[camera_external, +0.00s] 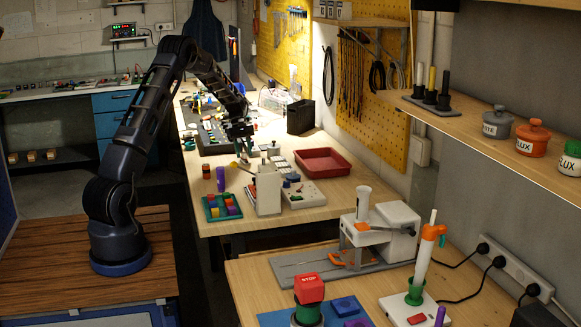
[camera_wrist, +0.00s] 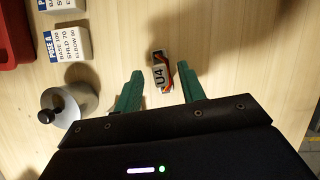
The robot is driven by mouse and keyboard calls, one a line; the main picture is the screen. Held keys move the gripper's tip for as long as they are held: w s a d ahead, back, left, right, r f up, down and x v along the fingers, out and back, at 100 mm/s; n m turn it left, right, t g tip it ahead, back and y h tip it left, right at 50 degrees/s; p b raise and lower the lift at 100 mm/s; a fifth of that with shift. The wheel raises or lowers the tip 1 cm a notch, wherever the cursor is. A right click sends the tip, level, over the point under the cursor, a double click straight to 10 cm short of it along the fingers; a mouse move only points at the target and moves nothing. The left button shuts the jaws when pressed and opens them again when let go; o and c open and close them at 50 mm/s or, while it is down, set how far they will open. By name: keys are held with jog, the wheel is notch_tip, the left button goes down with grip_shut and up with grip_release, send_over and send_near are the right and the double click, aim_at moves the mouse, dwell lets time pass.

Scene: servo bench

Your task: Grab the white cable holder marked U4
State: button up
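How high the fingertips are above the bench is hard to tell. In the external view my gripper (camera_external: 240,132) hangs over the far bench, and I cannot make out the holder there.
In the wrist view, a metal cylinder with a dark knob (camera_wrist: 66,106) stands left of my left finger. White blocks labelled with pose text (camera_wrist: 69,42) and a red tray (camera_wrist: 14,38) are further left. The bench right of the holder is clear.

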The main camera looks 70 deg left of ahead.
jog(key=shift+x, duration=0.85)
grip_shut()
jog(key=shift+r, duration=0.1)
